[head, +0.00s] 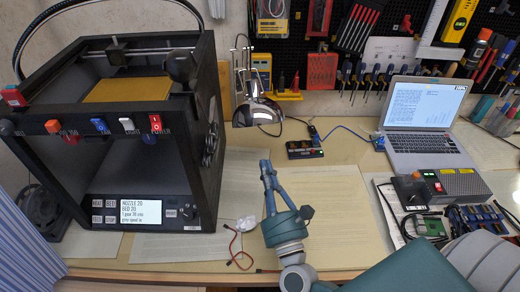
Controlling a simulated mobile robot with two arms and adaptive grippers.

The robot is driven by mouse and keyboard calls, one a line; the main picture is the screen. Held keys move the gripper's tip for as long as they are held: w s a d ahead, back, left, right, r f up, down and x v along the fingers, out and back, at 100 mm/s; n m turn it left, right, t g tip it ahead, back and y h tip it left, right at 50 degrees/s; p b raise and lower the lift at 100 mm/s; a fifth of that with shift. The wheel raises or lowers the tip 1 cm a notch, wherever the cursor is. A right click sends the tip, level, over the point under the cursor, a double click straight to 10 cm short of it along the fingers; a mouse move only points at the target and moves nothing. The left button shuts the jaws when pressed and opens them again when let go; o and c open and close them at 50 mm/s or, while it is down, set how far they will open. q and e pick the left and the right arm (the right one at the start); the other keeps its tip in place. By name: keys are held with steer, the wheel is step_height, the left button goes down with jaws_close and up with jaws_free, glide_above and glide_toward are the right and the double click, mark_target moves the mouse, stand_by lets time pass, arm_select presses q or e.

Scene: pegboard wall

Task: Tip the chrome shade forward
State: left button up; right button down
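The chrome shade (257,110) is a shiny dome on a desk lamp, with its thin arm and springs rising behind it. It hangs in the middle of the head view, just right of the black printer, with its open rim facing down. My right gripper (265,167) is teal and reaches up from the bottom right, over the desk. Its fingers come together at the tips; it looks shut and empty. In the picture its tips are below the shade, with a visible gap between them. My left gripper is not in view.
The black 3D printer (100,179) with switches and a screen fills the left. A laptop (425,140) and a grey control box (455,183) stand at the right. A small device (304,149) lies right of the lamp. Papers cover the middle desk; tools hang behind.

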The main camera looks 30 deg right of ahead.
arm_select(q)
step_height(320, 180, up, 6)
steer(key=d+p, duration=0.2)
steer(key=p, duration=0.4)
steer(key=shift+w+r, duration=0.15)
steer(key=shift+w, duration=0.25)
arm_select(e)
steer(key=w+d+r, duration=0.1)
steer(key=w+r, duration=0.5)
steer(key=w, duration=0.1)
steer(key=shift+d, duration=0.25)
steer(key=shift+r, duration=0.1)
arm_select(q)
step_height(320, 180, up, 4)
steer(key=p, duration=0.3)
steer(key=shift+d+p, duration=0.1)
steer(key=shift+p, duration=0.25)
arm_select(e)
steer(key=shift+s+r+g, duration=0.4)
steer(key=shift+s+r, duration=0.05)
steer(key=shift+r, duration=0.35)
